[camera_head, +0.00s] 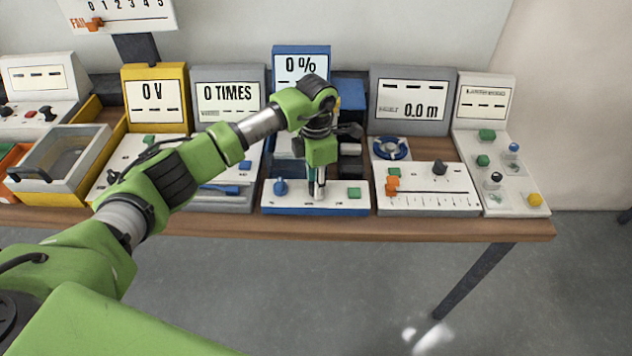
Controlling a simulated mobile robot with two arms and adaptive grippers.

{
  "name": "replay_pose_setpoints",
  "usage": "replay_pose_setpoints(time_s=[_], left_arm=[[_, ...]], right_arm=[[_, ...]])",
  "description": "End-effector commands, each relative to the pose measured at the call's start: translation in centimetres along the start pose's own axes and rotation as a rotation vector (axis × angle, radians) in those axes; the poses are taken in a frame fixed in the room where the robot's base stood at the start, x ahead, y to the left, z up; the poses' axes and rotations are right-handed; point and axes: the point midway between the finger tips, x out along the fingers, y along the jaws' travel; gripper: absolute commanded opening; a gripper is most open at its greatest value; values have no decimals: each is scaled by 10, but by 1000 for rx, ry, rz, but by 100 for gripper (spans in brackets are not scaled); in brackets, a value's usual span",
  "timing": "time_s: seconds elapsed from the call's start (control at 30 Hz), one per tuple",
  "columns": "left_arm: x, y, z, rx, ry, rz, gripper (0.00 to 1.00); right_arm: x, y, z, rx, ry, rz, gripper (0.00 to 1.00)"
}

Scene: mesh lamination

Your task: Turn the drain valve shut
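My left gripper (318,190) points down over the front panel of the blue unit (345,206), whose display reads 0 %. Its fingertips show as one narrow shape, so I cannot tell whether they are apart or together. A blue knob (280,187) stands on this panel just left of the fingertips. A green button (353,193) is to their right. A blue round handwheel (390,148) sits on the grey unit to the right, apart from the gripper. The labels are too small to tell which control is the drain valve. My arm hides part of the blue unit. My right gripper is not in view.
The wooden table (440,230) carries a row of units. On the left are a yellow unit (155,72) reading 0 V and a grey one (228,75) reading 0 TIMES. An orange slider (392,186) and a white panel (512,190) with several buttons are on the right.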

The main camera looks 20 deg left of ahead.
Motion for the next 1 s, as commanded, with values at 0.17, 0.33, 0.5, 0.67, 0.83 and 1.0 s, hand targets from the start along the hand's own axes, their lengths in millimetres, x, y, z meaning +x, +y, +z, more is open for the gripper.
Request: replay_pose_setpoints(time_s=[0.17,0.33,0.5,0.67,0.83,1.0], left_arm=[[0,0,0,-6,-1,0,4],[0,0,0,-49,-1,0,4],[1,0,1,-145,-2,2,4],[1,1,0,-279,-2,1,4],[1,1,0,-440,-2,1,4],[0,1,0,-603,-3,1,4]], right_arm=[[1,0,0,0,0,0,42],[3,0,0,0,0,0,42],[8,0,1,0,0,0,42],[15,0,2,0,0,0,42],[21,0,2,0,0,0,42],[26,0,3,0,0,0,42]])
